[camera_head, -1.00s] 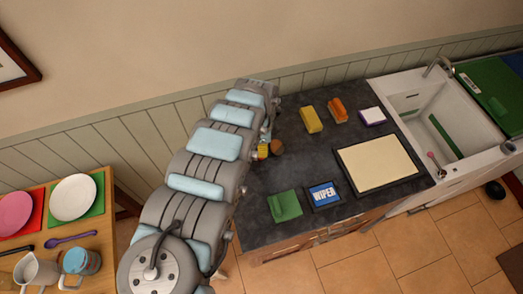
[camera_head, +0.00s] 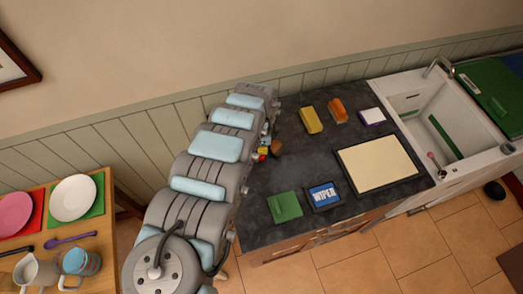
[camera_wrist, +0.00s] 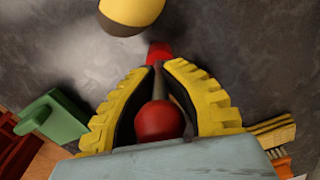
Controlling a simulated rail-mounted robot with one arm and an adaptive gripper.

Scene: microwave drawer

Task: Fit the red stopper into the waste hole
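In the wrist view, my gripper (camera_wrist: 158,68) has its two yellow ribbed fingers drawn together at the tips. They close on a dark stem with a red ball (camera_wrist: 160,120) between the fingers and a red end (camera_wrist: 158,52) beyond the tips. This looks like the red stopper. In the head view, my gripper (camera_head: 263,151) is a small yellow and red patch at the counter's left end, mostly hidden by my arm. The white sink (camera_head: 427,110) is at the right. A small pinkish-red knob (camera_head: 431,156) shows in it near a dark round spot (camera_head: 441,173), perhaps the waste hole.
A brown knob-like thing (camera_head: 277,147) is close beside my gripper. The dark counter (camera_head: 310,157) also holds a green block (camera_head: 285,207), a WIPER pad (camera_head: 324,195), a cream board (camera_head: 378,164), a yellow sponge (camera_head: 311,120) and an orange item (camera_head: 338,111). The counter's middle is clear.

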